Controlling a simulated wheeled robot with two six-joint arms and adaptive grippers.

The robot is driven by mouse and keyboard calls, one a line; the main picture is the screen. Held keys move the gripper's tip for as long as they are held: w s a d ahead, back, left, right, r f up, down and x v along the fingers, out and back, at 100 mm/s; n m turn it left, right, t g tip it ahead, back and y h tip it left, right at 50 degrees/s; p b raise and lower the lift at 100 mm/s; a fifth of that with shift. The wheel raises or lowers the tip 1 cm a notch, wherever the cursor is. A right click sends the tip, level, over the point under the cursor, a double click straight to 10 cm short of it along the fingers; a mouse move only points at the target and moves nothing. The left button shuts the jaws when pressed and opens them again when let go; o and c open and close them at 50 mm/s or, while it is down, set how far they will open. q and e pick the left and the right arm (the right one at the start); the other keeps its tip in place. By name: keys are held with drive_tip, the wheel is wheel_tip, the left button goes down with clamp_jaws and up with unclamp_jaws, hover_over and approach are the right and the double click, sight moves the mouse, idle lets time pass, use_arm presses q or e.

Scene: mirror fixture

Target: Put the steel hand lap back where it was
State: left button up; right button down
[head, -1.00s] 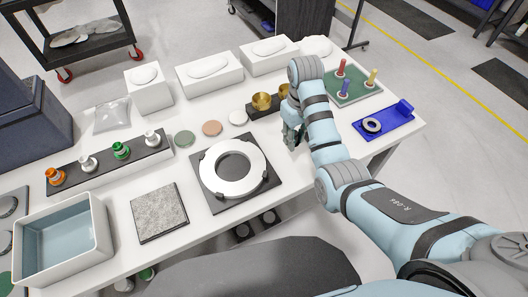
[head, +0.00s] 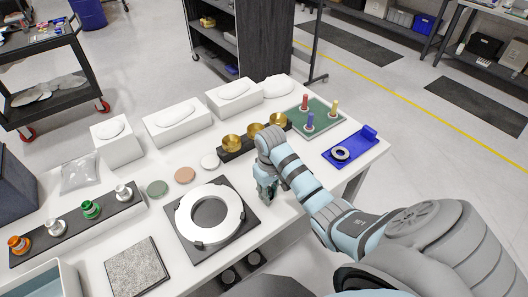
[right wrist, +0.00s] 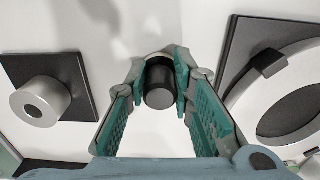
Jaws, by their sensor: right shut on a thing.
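My right gripper (head: 267,190) is low over the white table, to the right of the ring fixture, pointing down. In the right wrist view my right gripper (right wrist: 161,88) is shut on a dark cylindrical handle with a grey part behind it, which I take as the steel hand lap (right wrist: 159,92). The fingers hide its sides, and I cannot tell whether it touches the table. In the head view the hand hides most of it. A silver cylinder (right wrist: 40,102) on a black square plate stands left of the fingers in the wrist view. My left gripper is not in view.
The ring fixture (head: 209,214) on its black plate is close by. Brass cups (head: 231,143) stand in a dark rack behind the hand. A green peg board (head: 322,122) and blue holder (head: 350,150) are to the right. A rack with coloured knobs (head: 90,210) is at left.

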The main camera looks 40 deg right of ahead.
drive_tip(key=c, duration=1.4)
unclamp_jaws()
drive_tip(key=shift+f, duration=0.1)
